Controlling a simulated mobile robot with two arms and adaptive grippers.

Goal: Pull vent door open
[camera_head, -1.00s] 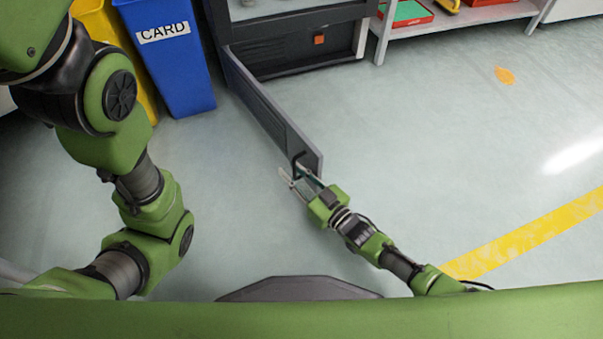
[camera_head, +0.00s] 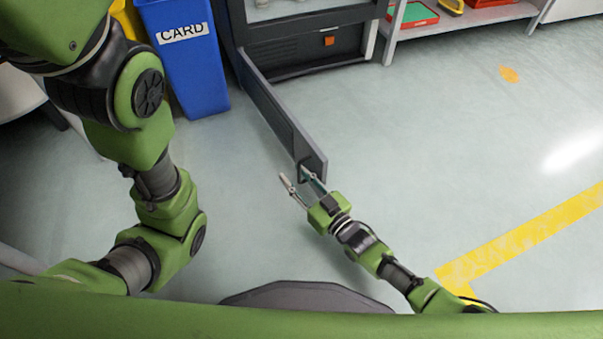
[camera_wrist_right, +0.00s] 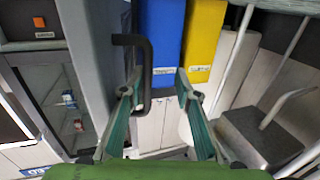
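The vent door (camera_head: 281,122) is a narrow dark grey panel, swung out wide from the dark cabinet and standing over the floor. In the right wrist view the door (camera_wrist_right: 92,60) runs down the left, with a black bar handle (camera_wrist_right: 147,72) on its face. My right gripper (camera_head: 294,178) is at the door's free end, its fingers spread. In the wrist view the gripper (camera_wrist_right: 158,82) has its left finger between the door and the handle bar, and its right finger well apart from the bar. Whether the left finger touches the handle is unclear. My left gripper is out of view.
The cabinet (camera_head: 300,50) stands behind the door. A blue bin (camera_head: 190,75) marked CARD and a yellow bin (camera_wrist_right: 203,40) stand beside it. A low shelf (camera_head: 470,18) with trays is at the back right. The floor right of the door is clear, with yellow tape (camera_head: 530,238).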

